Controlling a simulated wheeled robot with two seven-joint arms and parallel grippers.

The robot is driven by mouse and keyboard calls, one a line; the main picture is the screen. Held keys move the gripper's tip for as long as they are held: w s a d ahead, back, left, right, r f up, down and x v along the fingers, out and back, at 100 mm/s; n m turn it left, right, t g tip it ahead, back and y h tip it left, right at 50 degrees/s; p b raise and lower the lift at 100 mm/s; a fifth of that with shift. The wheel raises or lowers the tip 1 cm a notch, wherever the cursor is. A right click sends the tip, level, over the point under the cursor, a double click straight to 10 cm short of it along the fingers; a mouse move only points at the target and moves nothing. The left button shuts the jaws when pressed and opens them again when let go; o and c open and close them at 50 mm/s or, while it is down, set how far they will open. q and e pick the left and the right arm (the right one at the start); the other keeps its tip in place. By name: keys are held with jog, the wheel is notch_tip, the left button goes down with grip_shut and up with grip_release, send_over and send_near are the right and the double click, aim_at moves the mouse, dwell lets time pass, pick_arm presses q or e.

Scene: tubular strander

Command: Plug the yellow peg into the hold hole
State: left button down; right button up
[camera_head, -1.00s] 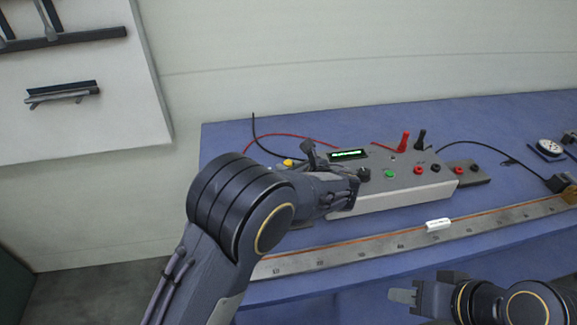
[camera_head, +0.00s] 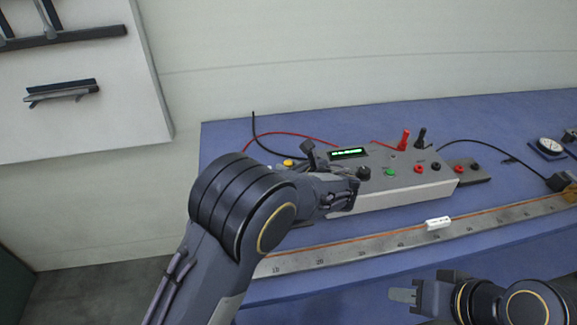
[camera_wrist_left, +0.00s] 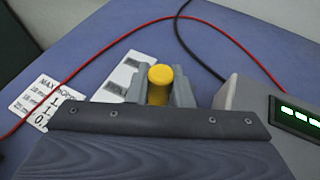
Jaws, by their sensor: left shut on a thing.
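The yellow peg (camera_wrist_left: 160,76) stands between the two grey fingers of my left gripper (camera_wrist_left: 158,90) in the left wrist view, and the gripper is shut on it. In the head view only the yellow top of the peg (camera_head: 288,162) shows, beside my left wrist, left of the grey control box (camera_head: 405,186). The peg's lower end is hidden. I cannot make out which opening is the hold hole; my left arm covers the box's left end. My right gripper (camera_head: 418,292) is low at the right, apart from the table objects; its finger gap is unclear.
The box carries a green-lit display (camera_head: 347,153), a green button (camera_head: 390,172), and red (camera_head: 404,140) and black (camera_head: 421,138) plugs. A ruler (camera_head: 380,243) with a white block (camera_head: 438,223) lies along the front. A printed label (camera_wrist_left: 42,102) and red and black cables lie near the peg.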

pick_arm(q)
jog(key=shift+f+b, duration=0.75)
jog(key=shift+f, duration=0.5)
jog(key=shift+f, duration=0.2)
